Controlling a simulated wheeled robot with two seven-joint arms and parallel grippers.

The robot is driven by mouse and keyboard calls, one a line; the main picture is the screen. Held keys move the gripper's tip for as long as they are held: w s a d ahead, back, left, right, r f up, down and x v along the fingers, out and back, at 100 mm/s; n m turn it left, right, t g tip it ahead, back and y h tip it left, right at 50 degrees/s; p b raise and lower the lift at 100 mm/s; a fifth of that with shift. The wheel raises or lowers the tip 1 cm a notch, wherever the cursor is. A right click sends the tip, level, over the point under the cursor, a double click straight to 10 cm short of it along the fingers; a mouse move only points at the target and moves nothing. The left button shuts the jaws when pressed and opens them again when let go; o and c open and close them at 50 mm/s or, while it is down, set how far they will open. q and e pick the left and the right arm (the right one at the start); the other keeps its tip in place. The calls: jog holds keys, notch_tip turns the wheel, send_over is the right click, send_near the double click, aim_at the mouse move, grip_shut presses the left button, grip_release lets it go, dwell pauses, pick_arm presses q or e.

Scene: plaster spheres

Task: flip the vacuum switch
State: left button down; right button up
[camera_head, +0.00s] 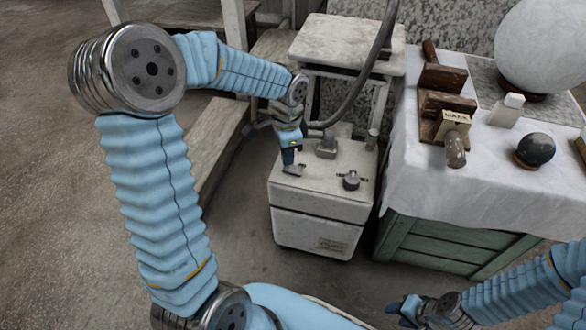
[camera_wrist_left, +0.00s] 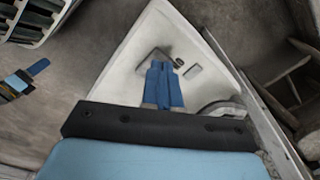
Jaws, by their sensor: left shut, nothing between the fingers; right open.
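The vacuum (camera_head: 312,240) is a worn off-white box on the floor, with a grey hose rising from its top; its pale top (camera_wrist_left: 125,75) fills the middle of the left wrist view. A small grey plate (camera_head: 294,170) lies near the top's left edge and likely carries the switch. My left gripper (camera_head: 288,160) is shut and empty, its blue fingertips (camera_wrist_left: 162,66) at this plate. They cover part of it, so contact and the switch's position cannot be told. My right gripper (camera_head: 402,309) is open, low at the right, away from the vacuum.
A round dark knob (camera_head: 351,181) and the hose fitting (camera_head: 326,148) stand on the vacuum's top. A worn stool (camera_head: 345,42) is behind it. To the right, a cloth-covered green crate (camera_head: 440,242) bears a large plaster sphere (camera_head: 545,45), a dark ball (camera_head: 535,149) and wooden blocks.

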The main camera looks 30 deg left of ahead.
pick_arm(q)
jog(key=shift+f+b, duration=0.7)
jog(key=shift+f, duration=0.3)
dwell(0.8)
notch_tip(320, 180, up, 7)
jog(key=p, duration=0.6)
jog(key=shift+r, duration=0.1)
dwell(0.4)
